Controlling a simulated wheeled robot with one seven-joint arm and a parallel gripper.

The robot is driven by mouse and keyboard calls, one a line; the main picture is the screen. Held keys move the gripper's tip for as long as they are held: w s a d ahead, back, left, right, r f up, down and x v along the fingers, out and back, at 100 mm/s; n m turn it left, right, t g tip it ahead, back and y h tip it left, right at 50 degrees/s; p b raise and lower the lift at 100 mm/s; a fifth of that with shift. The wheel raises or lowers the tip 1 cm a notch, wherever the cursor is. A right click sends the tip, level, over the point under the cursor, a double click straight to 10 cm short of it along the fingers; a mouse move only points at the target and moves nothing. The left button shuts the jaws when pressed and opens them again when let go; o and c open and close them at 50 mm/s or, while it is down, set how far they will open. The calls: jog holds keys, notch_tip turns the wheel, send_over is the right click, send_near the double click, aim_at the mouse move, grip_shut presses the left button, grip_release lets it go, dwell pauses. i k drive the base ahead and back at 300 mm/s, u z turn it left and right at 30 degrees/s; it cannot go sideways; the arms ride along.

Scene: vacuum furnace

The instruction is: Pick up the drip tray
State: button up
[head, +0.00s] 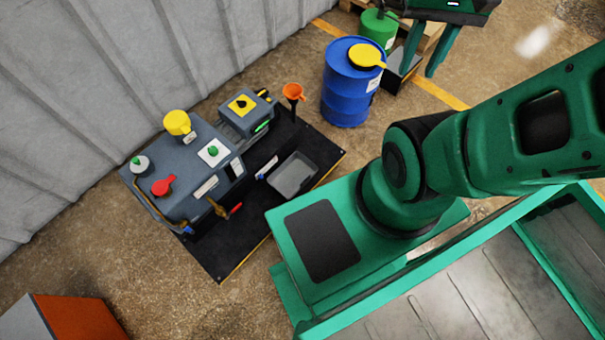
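The drip tray appears to be the shallow grey rectangular tray (312,176) lying on the black base plate, in front of the grey machine in the head view. It looks empty. My gripper (416,72) is at the top right, with its two green fingers spread apart and nothing visible between them. It is well away from the tray, over the area beside the blue drum. Part of the gripper is cut off by the top edge.
The grey machine (190,165) with yellow, red and green fittings stands on the black plate (222,255). A blue drum (345,95) and green canister (378,28) stand further back. An orange box (78,318) is at lower left.

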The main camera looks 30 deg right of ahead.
aim_at(294, 173)
jog(key=z, duration=0.6)
jog(key=k, duration=1.1)
jog(key=u, duration=0.75)
jog(key=i, duration=1)
jog(key=z, duration=0.1)
